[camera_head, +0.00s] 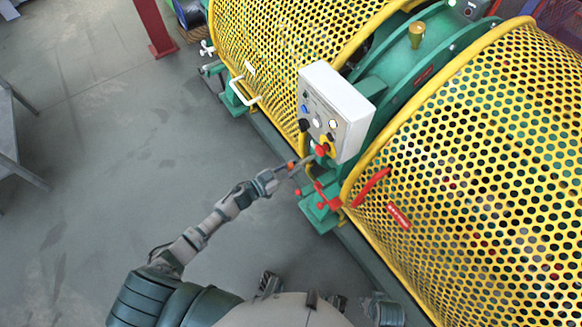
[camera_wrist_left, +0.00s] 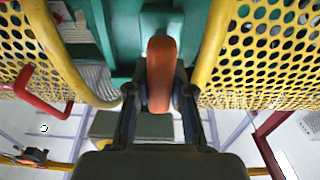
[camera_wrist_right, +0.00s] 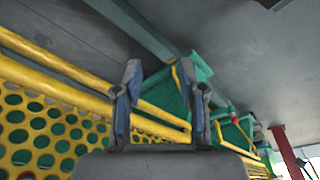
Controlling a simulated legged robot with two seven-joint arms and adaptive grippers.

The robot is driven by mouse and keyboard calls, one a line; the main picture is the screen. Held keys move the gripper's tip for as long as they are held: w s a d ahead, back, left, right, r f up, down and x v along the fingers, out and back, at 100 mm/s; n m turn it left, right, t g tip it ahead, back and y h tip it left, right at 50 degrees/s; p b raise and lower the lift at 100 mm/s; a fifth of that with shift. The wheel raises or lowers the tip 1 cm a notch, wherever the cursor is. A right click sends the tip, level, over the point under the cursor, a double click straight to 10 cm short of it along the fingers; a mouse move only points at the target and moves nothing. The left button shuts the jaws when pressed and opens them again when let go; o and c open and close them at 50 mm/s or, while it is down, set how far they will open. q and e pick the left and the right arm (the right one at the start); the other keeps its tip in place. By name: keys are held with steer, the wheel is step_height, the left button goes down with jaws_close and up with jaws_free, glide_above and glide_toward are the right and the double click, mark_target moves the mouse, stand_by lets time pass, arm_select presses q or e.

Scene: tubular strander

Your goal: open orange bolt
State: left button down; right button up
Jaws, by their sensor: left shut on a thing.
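The orange bolt (camera_wrist_left: 160,72) stands upright in the middle of the left wrist view, in front of green machine metal. In the head view the left gripper (camera_head: 290,172) reaches up to the machine's side. My right gripper (camera_wrist_right: 166,88) is open and empty in the right wrist view, its fingers well apart.
A white control box (camera_head: 337,112) with knobs stands just beyond my left gripper. Yellow perforated guards (camera_head: 480,170) lie on both sides. A red handle (camera_head: 371,187) and a green bracket with red knobs (camera_head: 320,207) are close to the right.

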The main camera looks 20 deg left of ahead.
arm_select(q)
steer(key=shift+a+f, duration=0.2)
steer(key=shift+d+p, duration=0.1)
steer(key=shift+p, duration=0.2)
steer(key=shift+d, duration=0.1)
arm_select(e)
step_height(320, 180, down, 2)
steer(key=shift+s+a+f, duration=0.1)
steer(key=shift+s, duration=0.05)
arm_select(q)
steer(key=c, duration=1)
jaws_free()
steer(key=shift+f, duration=0.1)
arm_select(e)
steer(key=shift+a, duration=0.1)
arm_select(q)
steer(key=v, duration=1.2)
steer(key=shift+y, duration=0.3)
